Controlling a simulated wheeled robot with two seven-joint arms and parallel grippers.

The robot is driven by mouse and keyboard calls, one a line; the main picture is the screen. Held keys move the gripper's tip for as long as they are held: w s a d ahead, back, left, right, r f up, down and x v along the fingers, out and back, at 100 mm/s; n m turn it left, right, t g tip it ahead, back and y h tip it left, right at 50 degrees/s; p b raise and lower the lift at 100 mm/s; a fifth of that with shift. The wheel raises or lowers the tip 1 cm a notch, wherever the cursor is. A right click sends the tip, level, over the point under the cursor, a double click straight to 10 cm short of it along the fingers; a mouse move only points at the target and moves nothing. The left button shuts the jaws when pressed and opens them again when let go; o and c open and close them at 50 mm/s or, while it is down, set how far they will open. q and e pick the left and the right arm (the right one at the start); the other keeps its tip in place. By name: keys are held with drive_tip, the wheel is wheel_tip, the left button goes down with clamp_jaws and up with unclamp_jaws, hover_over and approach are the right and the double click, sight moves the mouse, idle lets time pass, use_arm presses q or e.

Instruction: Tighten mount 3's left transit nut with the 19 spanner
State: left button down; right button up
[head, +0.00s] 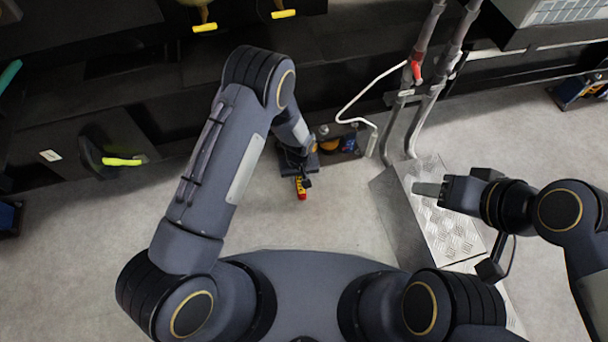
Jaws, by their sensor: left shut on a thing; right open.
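My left gripper (299,165) points down near the floor in the head view, close to the dark base frame. It is shut on a tool with a yellow and red end (301,188), which looks like the spanner; its size mark cannot be read. The tool's jaw end is hidden. Just right of the gripper is a mount (346,143) with blue and orange parts under the frame. Its number cannot be read, and its nuts are too small or hidden to make out. My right gripper (428,189) is open and empty, above a metal tread-plate step.
The tread-plate step (452,222) and grey pipes (424,85) with a red handle (416,70) stand right of the mount. A bent white rod (372,92) hangs beside them. Another blue mount (578,90) is at far right. The pale floor (335,215) in front is clear.

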use_arm(q)
drive_tip(key=shift+s+a+f, duration=0.1)
drive_tip(key=shift+s+a, duration=0.1)
drive_tip(key=shift+a, duration=0.05)
drive_tip(key=shift+a, duration=0.25)
drive_tip(key=shift+d, duration=0.1)
drive_tip(key=shift+d, duration=0.1)
drive_tip(key=shift+w+d+n, duration=0.1)
drive_tip(key=shift+n, duration=0.4)
drive_tip(key=shift+d+b, duration=0.1)
drive_tip(key=shift+b, duration=0.25)
drive_tip(key=shift+w+d+n, duration=0.15)
drive_tip(key=shift+d+n, duration=0.1)
drive_tip(key=shift+n, duration=0.05)
drive_tip(key=shift+d, duration=0.1)
